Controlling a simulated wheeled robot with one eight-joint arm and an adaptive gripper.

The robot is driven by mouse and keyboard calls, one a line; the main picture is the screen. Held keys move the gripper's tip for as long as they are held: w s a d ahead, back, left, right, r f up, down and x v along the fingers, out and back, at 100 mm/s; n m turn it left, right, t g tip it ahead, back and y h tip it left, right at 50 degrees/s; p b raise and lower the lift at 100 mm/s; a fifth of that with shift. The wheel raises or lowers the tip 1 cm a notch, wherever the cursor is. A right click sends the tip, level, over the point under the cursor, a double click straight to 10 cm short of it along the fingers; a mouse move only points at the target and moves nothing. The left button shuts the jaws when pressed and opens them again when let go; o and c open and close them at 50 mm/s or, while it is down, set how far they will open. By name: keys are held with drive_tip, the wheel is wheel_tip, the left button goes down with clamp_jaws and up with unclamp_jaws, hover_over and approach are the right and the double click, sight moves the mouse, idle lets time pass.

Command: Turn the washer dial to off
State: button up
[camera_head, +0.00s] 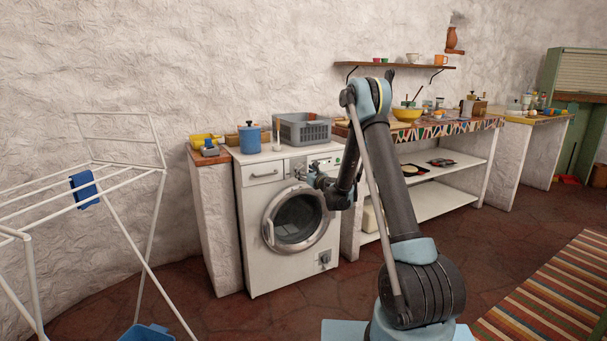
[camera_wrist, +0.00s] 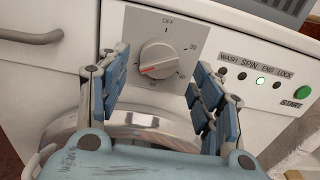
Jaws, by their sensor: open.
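The washer (camera_head: 296,235) is a white front-loader against the wall in the head view. Its grey dial (camera_wrist: 158,57) is on the control panel in the wrist view, with OFF printed above it and 30 at its upper right. A red mark on the knob points toward the lower left, away from OFF. My gripper (camera_wrist: 160,76) is open, with one blue-padded finger on each side of the dial and visible gaps between pads and knob.
Indicator lights (camera_wrist: 250,79) and a green START button (camera_wrist: 303,92) lie right of the dial. The drawer handle (camera_wrist: 32,37) is at left. A grey basket (camera_head: 303,130) and blue canister (camera_head: 250,138) stand on the washer. A drying rack (camera_head: 120,140) stands left.

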sight(300, 168)
drive_tip(key=shift+x, duration=1.4)
